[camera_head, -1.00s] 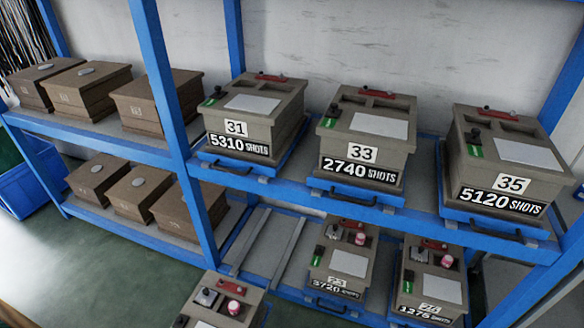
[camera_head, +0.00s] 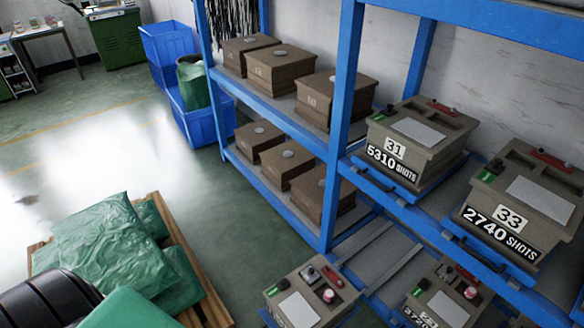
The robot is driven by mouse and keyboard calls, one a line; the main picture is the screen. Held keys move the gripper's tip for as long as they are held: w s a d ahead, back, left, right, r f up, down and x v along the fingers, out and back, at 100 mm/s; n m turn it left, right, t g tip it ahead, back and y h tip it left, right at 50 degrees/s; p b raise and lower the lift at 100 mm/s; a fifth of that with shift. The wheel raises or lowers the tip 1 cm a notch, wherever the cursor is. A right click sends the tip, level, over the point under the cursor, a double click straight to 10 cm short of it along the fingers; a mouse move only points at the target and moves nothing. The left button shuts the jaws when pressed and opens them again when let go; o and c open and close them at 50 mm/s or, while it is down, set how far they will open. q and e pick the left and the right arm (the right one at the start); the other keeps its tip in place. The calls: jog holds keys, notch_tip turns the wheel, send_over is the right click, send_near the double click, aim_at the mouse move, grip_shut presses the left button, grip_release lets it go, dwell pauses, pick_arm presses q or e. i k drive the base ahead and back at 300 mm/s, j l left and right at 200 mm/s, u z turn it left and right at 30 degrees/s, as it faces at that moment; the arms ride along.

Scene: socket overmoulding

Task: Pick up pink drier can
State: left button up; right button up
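A small pink can (camera_head: 328,295) stands in the top of a grey-brown box (camera_head: 302,302) at the bottom centre, next to a silver-grey piece. A second small pink can (camera_head: 470,292) stands on another grey-brown box (camera_head: 447,308) low on the shelf to the right. Which of these is the pink drier can I cannot tell. Neither of my grippers shows in the head view.
A blue rack (camera_head: 342,140) holds brown boxes (camera_head: 274,68) and numbered boxes (camera_head: 412,145). Green sacks (camera_head: 112,245) lie on a wooden pallet (camera_head: 208,290). A black ribbed object (camera_head: 45,298) is at lower left. Blue bins (camera_head: 200,120) stand behind. The floor between is clear.

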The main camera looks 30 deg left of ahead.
aim_at(328, 296)
jog(key=k+u, duration=0.35)
jog(key=k+j+u, duration=0.35)
jog(key=k+l, duration=0.1)
jog(key=k, duration=0.05)
